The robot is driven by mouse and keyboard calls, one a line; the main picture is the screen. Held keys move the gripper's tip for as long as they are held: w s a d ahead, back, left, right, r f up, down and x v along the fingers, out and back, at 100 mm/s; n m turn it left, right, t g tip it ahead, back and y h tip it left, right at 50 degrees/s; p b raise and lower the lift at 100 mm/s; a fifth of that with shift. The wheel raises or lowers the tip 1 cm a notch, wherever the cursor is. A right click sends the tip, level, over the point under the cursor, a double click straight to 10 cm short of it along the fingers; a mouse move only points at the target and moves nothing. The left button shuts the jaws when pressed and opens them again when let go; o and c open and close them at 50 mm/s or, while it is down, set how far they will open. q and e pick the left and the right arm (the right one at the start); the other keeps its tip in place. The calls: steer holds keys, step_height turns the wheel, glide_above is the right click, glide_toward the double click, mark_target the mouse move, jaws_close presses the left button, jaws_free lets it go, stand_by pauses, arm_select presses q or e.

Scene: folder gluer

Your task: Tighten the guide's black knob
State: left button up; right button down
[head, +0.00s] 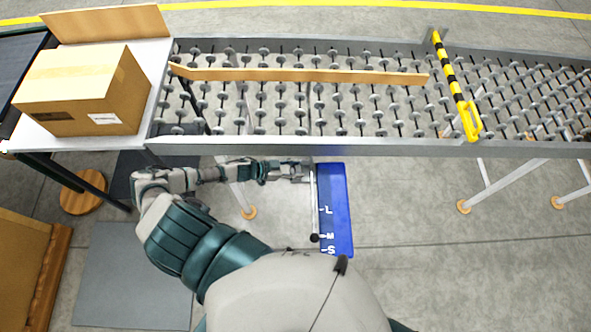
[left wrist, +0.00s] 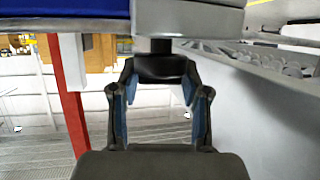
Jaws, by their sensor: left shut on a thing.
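The guide's black knob (left wrist: 160,68) hangs under a grey block (left wrist: 188,18) in the left wrist view, with a short dark stem above it. My left gripper (left wrist: 160,82) is shut on the knob from below, one blue-padded finger on each side. In the head view my left gripper (head: 305,171) is at the conveyor's near rail, beside the top of a blue panel (head: 336,195) marked L, M and S. The knob cannot be made out there. A thin metal rod (head: 313,205) with a black ball end near M runs along the panel. My right gripper is out of view.
A wheeled conveyor (head: 380,145) crosses the view, with a wooden guide bar (head: 300,75) and a yellow-black striped bar (head: 452,80) on it. A cardboard box (head: 85,90) sits on the white table (head: 150,70) at left. A red post (left wrist: 72,110) stands left of the gripper.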

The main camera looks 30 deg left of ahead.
arm_select(q)
steer(key=shift+a+f+m+g+h+b, duration=0.1)
steer(key=shift+f+m+g+h+b, duration=0.1)
steer(key=shift+m+g+h+b, duration=0.75)
steer(key=shift+m+g, duration=0.25)
steer(key=shift+m, duration=0.1)
steer(key=o, duration=1.1)
steer(key=shift+o, duration=0.2)
steer(key=v, duration=1.2)
steer(key=shift+w, duration=0.1)
